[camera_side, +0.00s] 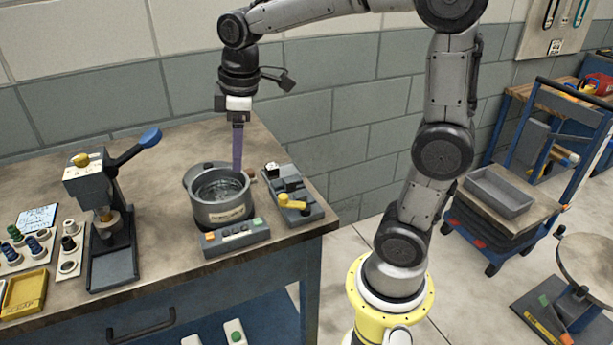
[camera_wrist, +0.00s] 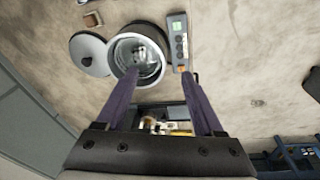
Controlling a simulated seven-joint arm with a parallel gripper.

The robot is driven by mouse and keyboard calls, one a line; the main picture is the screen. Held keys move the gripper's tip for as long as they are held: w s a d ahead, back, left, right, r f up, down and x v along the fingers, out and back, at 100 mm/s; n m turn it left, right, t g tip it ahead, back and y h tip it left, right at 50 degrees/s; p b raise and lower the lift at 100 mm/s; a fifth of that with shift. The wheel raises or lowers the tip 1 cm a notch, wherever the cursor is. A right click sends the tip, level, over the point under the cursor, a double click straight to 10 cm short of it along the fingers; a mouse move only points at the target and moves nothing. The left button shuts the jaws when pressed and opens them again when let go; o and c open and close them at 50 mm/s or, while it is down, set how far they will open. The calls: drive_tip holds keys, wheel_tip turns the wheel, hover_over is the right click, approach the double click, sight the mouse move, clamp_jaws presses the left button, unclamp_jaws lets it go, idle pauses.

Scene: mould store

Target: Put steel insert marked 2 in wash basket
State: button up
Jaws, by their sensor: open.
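A round grey metal wash tub (camera_side: 222,212) stands near the right end of the bench, with a shiny wire-like basket (camera_side: 219,187) inside. In the wrist view the tub (camera_wrist: 116,62) lies ahead of the fingers, with the basket (camera_wrist: 150,68) showing inside it. A small grey shape shows in the basket; I cannot tell what it is. My gripper (camera_side: 238,172) points down just behind the tub, with its long purple fingers. In the wrist view my gripper (camera_wrist: 160,73) is open, with nothing between the fingertips. I cannot make out a steel insert marked 2.
A round lid (camera_wrist: 89,54) lies beside the tub. A control box (camera_side: 236,237) sits at its front. A dark fixture with a yellow handle (camera_side: 294,202) stands right of it. A lever press (camera_side: 107,225) and a yellow tray (camera_side: 24,293) are at left.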

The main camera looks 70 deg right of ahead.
drive_tip(key=s+a+m+t, duration=0.1)
drive_tip(key=s+m, duration=0.2)
drive_tip(key=s, duration=0.5)
drive_tip(key=s+a+f+m+t, duration=0.1)
drive_tip(key=s+a+m+t, duration=0.1)
drive_tip(key=s, duration=0.6)
drive_tip(key=shift+s+a+f+m+t, duration=0.15)
drive_tip(key=shift+f+m+t, duration=0.15)
drive_tip(key=shift+m, duration=0.2)
